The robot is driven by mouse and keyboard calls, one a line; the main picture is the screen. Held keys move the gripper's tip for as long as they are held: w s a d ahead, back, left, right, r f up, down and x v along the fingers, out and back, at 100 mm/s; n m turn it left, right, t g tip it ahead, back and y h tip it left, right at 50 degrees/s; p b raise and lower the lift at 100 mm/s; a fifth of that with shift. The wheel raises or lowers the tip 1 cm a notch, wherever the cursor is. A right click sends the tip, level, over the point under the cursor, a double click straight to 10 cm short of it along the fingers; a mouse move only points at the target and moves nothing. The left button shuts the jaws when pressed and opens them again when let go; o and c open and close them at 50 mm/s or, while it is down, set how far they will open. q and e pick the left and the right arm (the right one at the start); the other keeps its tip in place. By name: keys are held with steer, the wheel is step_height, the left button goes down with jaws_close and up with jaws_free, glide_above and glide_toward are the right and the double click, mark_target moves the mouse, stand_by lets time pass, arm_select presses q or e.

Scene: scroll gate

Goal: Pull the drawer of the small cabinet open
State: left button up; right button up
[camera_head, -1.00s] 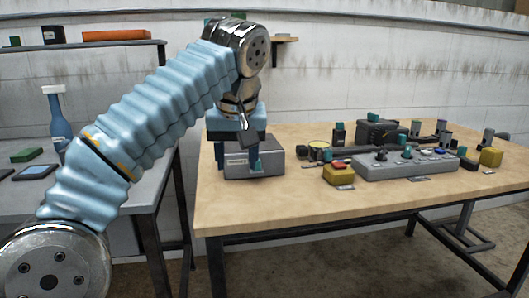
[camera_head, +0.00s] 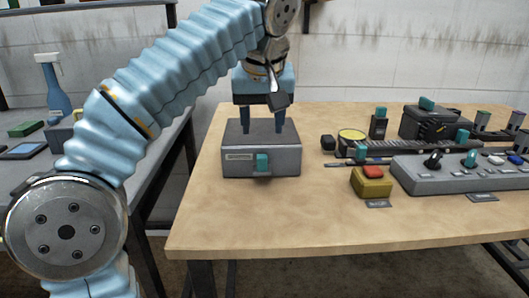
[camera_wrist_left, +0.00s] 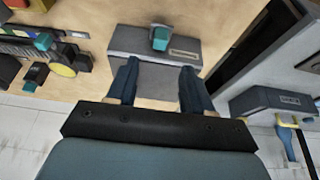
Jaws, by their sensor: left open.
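The small grey cabinet (camera_head: 262,150) stands on the wooden table. Its drawer front faces the camera and looks shut, with a teal handle (camera_head: 262,162) and a pale label. My left gripper (camera_head: 263,128) is above and behind the handle, over the cabinet's top, pointing down with its two fingers apart and nothing between them. In the left wrist view the open fingers (camera_wrist_left: 155,85) frame the cabinet's top (camera_wrist_left: 150,78), and the teal handle (camera_wrist_left: 160,38) lies beyond them. I cannot tell whether the fingertips touch the top. My right gripper is not in view.
To the right stand a yellow box with a red button (camera_head: 372,182), a grey control panel (camera_head: 450,175) and a black device (camera_head: 430,122). A side table (camera_head: 30,185) with a blue bottle (camera_head: 55,95) is at the left. The wood in front of the cabinet is clear.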

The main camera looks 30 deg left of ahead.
mark_target(262, 156)
arm_select(q)
steer(key=x, duration=1)
steer(key=shift+s, duration=0.15)
jaws_close()
